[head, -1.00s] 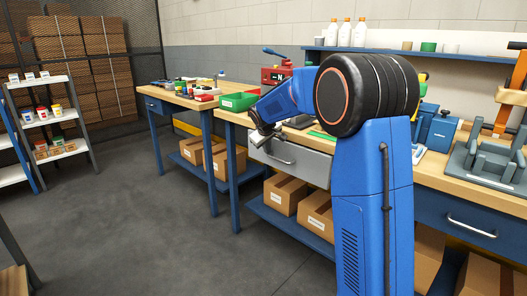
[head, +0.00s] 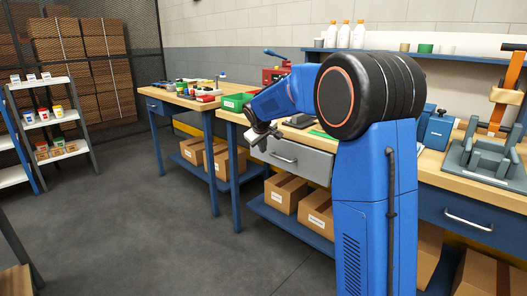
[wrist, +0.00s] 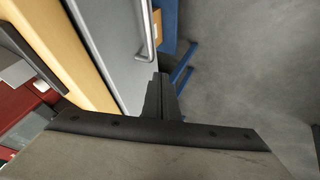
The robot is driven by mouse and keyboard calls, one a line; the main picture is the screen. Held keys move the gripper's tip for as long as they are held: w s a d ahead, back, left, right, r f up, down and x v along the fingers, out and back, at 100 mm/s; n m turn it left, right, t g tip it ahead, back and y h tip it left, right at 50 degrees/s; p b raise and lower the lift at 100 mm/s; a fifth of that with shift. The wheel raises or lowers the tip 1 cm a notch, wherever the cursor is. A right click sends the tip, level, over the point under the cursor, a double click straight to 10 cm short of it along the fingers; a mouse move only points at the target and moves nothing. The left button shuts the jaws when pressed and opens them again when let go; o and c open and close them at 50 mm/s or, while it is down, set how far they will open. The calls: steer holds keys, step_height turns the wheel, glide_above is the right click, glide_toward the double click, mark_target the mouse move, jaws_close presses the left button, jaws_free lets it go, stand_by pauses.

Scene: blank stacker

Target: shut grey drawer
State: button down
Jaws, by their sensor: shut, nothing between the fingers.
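The grey drawer (head: 308,165) sits under the wooden bench top, its front close to flush with the bench edge. Any small gap behind the front is too fine to tell. Its bar handle (head: 283,158) faces the aisle; the handle also shows in the wrist view (wrist: 151,34). My gripper (head: 260,141) is at the left end of the drawer front, near its top edge. In the wrist view my gripper (wrist: 161,84) has its fingers together and empty, pointing along the drawer front beside the handle. I cannot tell whether the fingers touch the front.
The wooden bench top (wrist: 62,45) runs above the drawer. A green bin (head: 236,102) stands at the bench's left end. Cardboard boxes (head: 285,193) sit on the blue lower shelf. A blue drawer (head: 470,217) is to the right. The floor (head: 130,210) in front is clear.

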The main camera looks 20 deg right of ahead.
steer(key=v, duration=0.7)
steer(key=n+t+h, duration=0.1)
steer(key=n+h, duration=1.2)
steer(key=n, duration=0.6)
glide_toward(304, 165)
steer(key=x, duration=0.6)
steer(key=shift+w+d, duration=0.15)
